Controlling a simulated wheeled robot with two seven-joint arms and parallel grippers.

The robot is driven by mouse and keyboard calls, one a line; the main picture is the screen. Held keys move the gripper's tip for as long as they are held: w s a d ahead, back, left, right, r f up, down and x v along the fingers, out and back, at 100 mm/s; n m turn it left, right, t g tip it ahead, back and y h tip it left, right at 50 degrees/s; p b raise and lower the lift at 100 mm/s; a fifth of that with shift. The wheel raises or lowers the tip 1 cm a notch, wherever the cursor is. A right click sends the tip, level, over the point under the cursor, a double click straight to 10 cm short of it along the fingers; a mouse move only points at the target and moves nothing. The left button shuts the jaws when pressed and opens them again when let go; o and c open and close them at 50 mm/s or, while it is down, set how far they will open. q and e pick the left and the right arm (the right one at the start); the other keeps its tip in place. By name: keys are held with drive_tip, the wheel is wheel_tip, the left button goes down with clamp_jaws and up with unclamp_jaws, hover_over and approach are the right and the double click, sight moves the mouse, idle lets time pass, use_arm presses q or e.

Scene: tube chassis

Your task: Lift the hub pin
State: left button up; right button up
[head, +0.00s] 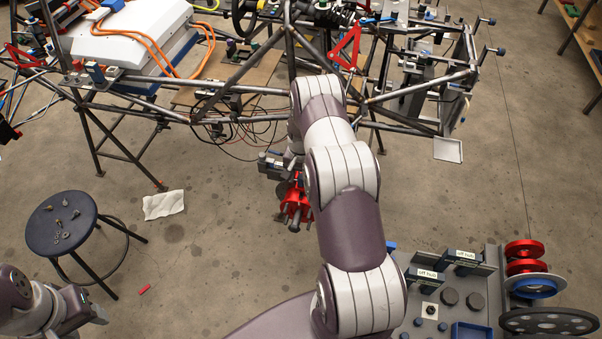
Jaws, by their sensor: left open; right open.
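I cannot make out the hub pin for sure. A red metal hub part (295,203) with grey ends shows beside my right arm, below the tube chassis (240,88). My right arm reaches up the middle of the head view and hides part of this area. My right gripper (272,166) is a dark shape just above and left of the red part; its fingertips are hard to see, and I cannot tell whether it touches the part. My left gripper (92,312) is open at the lower left, over bare floor and apart from everything.
A dark stool (62,240) with small hardware stands at left. A white cloth (164,205) and a red stick (145,289) lie on the floor. A grey bench (478,303) at lower right carries labelled holders, a blue tray (471,331) and red discs (525,250).

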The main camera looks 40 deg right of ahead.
drive_tip(key=shift+s+d+f, duration=0.1)
drive_tip(key=shift+d+f, duration=0.05)
drive_tip(key=shift+s+a+r, duration=0.2)
drive_tip(key=shift+a+r, duration=0.05)
drive_tip(key=shift+a, duration=0.1)
drive_tip(key=shift+c, duration=0.8)
drive_tip(key=shift+w, duration=0.15)
clamp_jaws()
drive_tip(key=shift+r, duration=1.3)
use_arm(q)
drive_tip(key=shift+s+a+r, duration=0.1)
drive_tip(key=shift+s+r, duration=0.1)
drive_tip(key=shift+s, duration=0.1)
use_arm(e)
drive_tip(key=shift+w+d, duration=0.1)
drive_tip(key=shift+d, duration=0.1)
drive_tip(key=shift+o, duration=0.2)
unclamp_jaws()
drive_tip(key=shift+o, duration=0.6)
